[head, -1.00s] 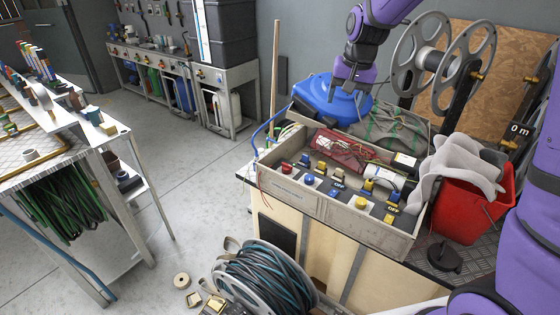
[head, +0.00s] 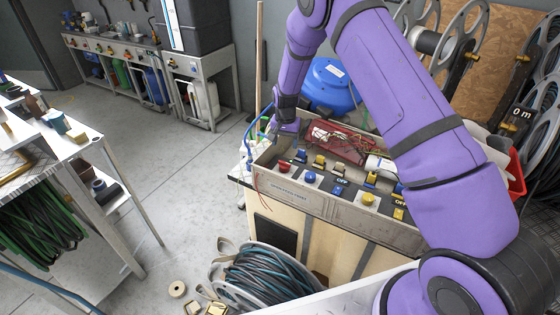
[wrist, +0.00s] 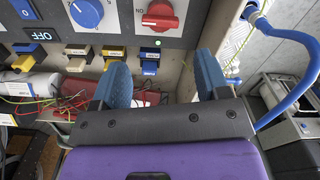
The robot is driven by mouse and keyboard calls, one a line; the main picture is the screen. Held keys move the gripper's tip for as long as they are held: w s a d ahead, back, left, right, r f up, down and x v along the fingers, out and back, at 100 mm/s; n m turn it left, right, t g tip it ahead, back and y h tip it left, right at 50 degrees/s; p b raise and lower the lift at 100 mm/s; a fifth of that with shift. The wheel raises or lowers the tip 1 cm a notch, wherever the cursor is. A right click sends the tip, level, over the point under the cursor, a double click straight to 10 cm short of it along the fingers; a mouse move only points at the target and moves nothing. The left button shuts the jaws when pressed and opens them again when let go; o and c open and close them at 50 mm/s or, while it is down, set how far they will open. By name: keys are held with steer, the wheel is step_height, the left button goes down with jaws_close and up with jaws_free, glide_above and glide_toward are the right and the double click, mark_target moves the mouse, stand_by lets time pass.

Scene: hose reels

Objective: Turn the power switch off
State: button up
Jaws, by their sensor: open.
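The control box (head: 310,202) on the bench has a row of knobs and small blue and yellow switches. A red rotary knob (head: 284,166) sits at its left end, with a blue knob (head: 310,177) beside it; the wrist view shows the red knob (wrist: 163,14) and blue dial (wrist: 87,12). I cannot tell which control is the power switch. My gripper (head: 278,130) is at the box's left end. In the wrist view its fingers (wrist: 162,82) are open, with nothing held between them.
A red device (head: 335,138) with wires lies in the box. A blue hose (wrist: 288,98) hangs beside its end wall. A blue round container (head: 330,88) stands behind. My arm covers much of the box's right side. A hose reel (head: 268,275) is on the floor in front.

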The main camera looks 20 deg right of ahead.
mark_target(284, 162)
step_height(284, 162, down, 11)
steer(key=shift+r, duration=0.1)
stand_by(0.5)
steer(key=c, duration=0.7)
